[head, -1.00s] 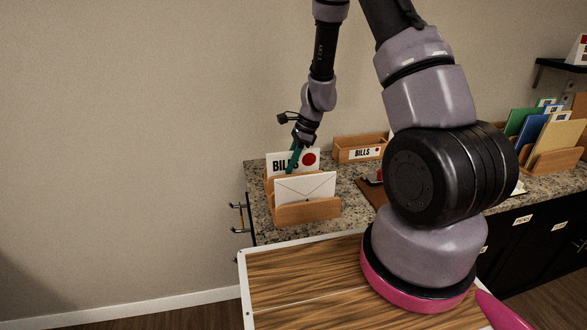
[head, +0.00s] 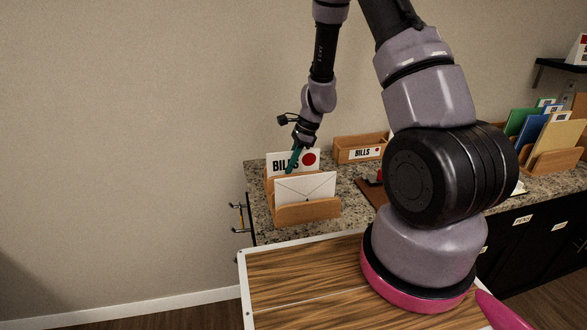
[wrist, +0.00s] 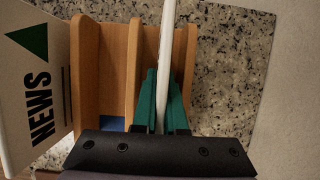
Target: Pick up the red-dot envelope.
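The red-dot envelope (head: 309,160), white with "BILLS" lettering, stands upright in the rear of a wooden letter rack (head: 307,212) on the counter. In the wrist view the envelope shows edge-on as a thin white strip (wrist: 166,35). My gripper (head: 292,167) reaches down over its top edge. In the wrist view the green fingers of my gripper (wrist: 162,85) lie on either side of the envelope, close against it with no clear gap. The red dot is hidden in the wrist view.
The wrist view shows an envelope marked "NEWS" (wrist: 38,95) with a green triangle. A wooden box labelled "BILLS" (head: 345,156) stands behind right. A folder rack (head: 561,160) is far right.

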